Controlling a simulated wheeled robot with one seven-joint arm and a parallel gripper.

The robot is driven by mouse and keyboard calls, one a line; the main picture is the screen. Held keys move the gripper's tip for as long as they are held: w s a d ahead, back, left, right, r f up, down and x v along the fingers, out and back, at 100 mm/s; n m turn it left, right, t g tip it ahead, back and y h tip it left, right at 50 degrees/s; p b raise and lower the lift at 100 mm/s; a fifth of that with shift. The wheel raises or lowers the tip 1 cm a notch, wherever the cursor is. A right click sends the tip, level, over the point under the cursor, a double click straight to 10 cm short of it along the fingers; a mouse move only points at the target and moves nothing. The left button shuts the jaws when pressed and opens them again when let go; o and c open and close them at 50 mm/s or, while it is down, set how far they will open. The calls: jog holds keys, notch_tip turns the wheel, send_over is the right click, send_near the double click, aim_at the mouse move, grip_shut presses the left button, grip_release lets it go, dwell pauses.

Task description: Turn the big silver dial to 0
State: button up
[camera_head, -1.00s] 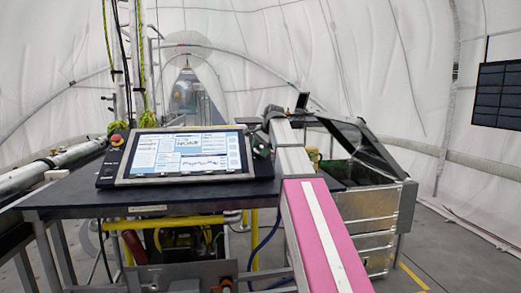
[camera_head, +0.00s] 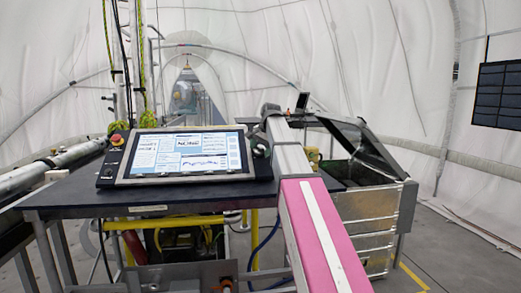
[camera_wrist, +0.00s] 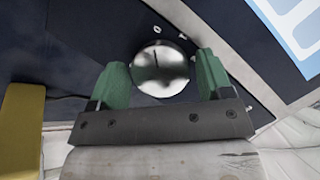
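The big silver dial (camera_wrist: 160,80) shows in the wrist view as a round, shiny knob on a dark panel. A dark line marks its upper part, and a white "0" is printed on the panel just above it. My gripper (camera_wrist: 161,62) has two green fingers, one on each side of the dial, with the left finger very close to its edge. The fingers look apart, with a slight gap at the right; contact is not clear. In the head view my gripper (camera_head: 259,145) is at the right end of the control panel (camera_head: 106,174), and the dial is hidden.
The panel's lit screen (camera_head: 185,153) lies left of my gripper. A red button (camera_head: 117,139) sits at its left end. The panel rests on a dark table (camera_head: 75,195). A metal crate (camera_head: 365,215) with a raised lid stands to the right.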

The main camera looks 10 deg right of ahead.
jog(key=shift+o, duration=0.3)
jog(key=shift+r, duration=0.1)
jog(key=v, duration=1)
jog(key=shift+r, duration=0.25)
jog(key=shift+s+d, duration=0.1)
jog(key=shift+s, duration=0.1)
